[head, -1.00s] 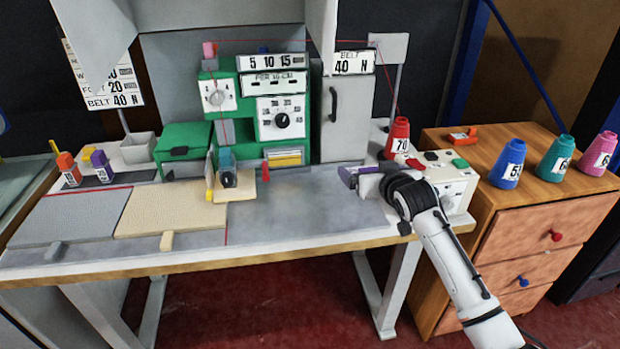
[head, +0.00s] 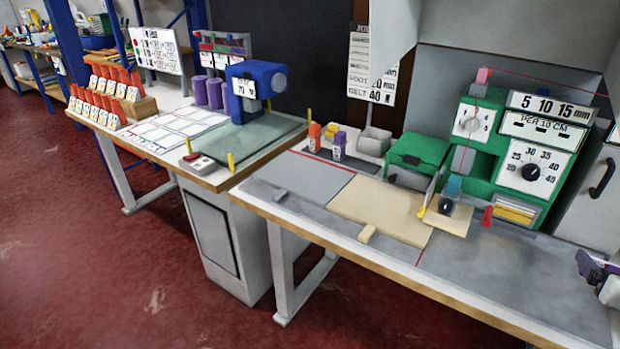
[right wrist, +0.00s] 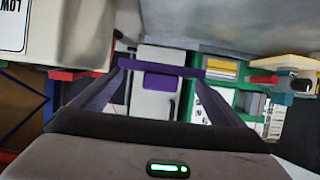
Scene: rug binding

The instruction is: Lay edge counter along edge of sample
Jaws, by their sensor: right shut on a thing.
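My right gripper (head: 598,278) is at the right edge of the head view, partly cut off. It is shut on a purple thing (head: 588,266), which may be the edge counter. In the right wrist view a purple crossbar (right wrist: 165,70) spans between the two purple sides, held off the bench. A small beige piece (head: 458,222), perhaps the sample, lies under the presser of the green machine. A larger beige panel (head: 375,208) with a tan tab lies to its left. The purple thing is well to the right of both and apart from them. My left gripper is not in view.
The green machine (head: 478,150) with dials stands behind the beige piece. A red peg (head: 487,216) and a yellow one stand beside the piece. The grey bench top (head: 500,272) is clear right of it.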

